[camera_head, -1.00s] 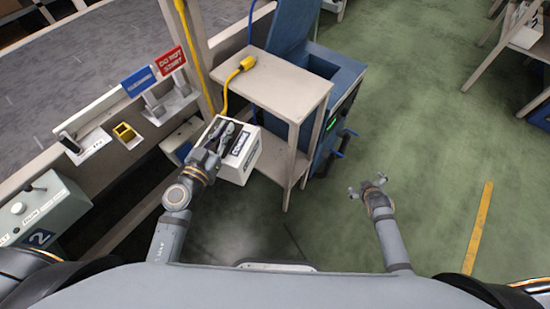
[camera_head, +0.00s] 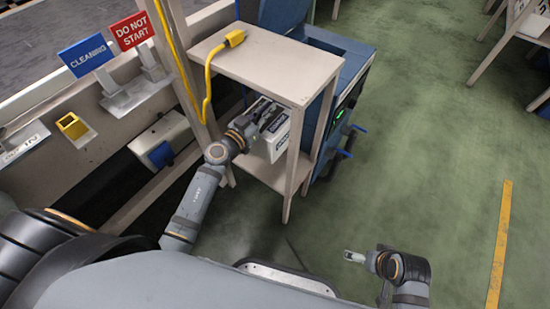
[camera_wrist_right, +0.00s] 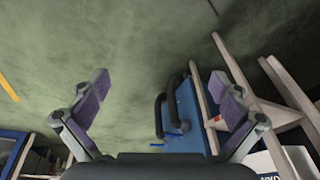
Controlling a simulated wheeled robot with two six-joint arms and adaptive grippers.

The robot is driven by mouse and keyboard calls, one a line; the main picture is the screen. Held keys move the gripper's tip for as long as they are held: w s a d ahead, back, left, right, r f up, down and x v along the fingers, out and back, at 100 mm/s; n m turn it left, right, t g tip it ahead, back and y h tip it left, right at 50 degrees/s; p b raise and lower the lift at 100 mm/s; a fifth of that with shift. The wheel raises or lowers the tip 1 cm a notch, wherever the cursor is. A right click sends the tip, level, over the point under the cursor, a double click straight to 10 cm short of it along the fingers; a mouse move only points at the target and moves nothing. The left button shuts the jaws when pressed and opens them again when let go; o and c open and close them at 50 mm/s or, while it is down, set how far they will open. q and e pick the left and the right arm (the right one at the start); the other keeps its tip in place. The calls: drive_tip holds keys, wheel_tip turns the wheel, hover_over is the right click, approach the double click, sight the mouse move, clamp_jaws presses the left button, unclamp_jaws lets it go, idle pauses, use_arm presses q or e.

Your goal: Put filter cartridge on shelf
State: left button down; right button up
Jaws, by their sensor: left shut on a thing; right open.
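The filter cartridge (camera_head: 279,146) is a white box with dark printed labels and a dark top. My left gripper (camera_head: 262,122) is shut on its top in the head view. The cartridge is within the open side of the beige shelf stand (camera_head: 262,66), under its top board and between the legs. It appears to be above the lower board (camera_head: 262,172); whether it touches that board I cannot tell. My right gripper (camera_head: 352,257) is empty over the floor; its spread fingers show in the right wrist view (camera_wrist_right: 163,98).
A yellow plug (camera_head: 235,38) with its cord lies on the stand's top. Blue CLEANING (camera_head: 87,55) and red DO NOT START (camera_head: 132,31) signs are at left.

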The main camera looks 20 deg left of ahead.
sight(267, 120)
use_arm(q)
drive_tip(key=shift+w+r, duration=0.1)
drive_tip(key=shift+f, duration=0.25)
wheel_tip(267, 120, down, 3)
drive_tip(key=b, duration=0.3)
drive_tip(key=shift+b, duration=0.3)
drive_tip(key=shift+f+b, duration=0.8)
drive_tip(key=shift+f, duration=0.05)
use_arm(e)
drive_tip(key=w+t, duration=0.6)
drive_tip(key=w, duration=0.2)
use_arm(q)
drive_tip(key=shift+f+b, duration=0.6)
use_arm(e)
drive_tip(key=w+r+t, duration=0.6)
drive_tip(key=w+r, duration=0.2)
drive_tip(key=r, duration=0.5)
drive_tip(key=shift+w+r+t, duration=0.2)
drive_tip(key=shift+r+t, duration=0.1)
drive_tip(key=shift+t, duration=0.1)
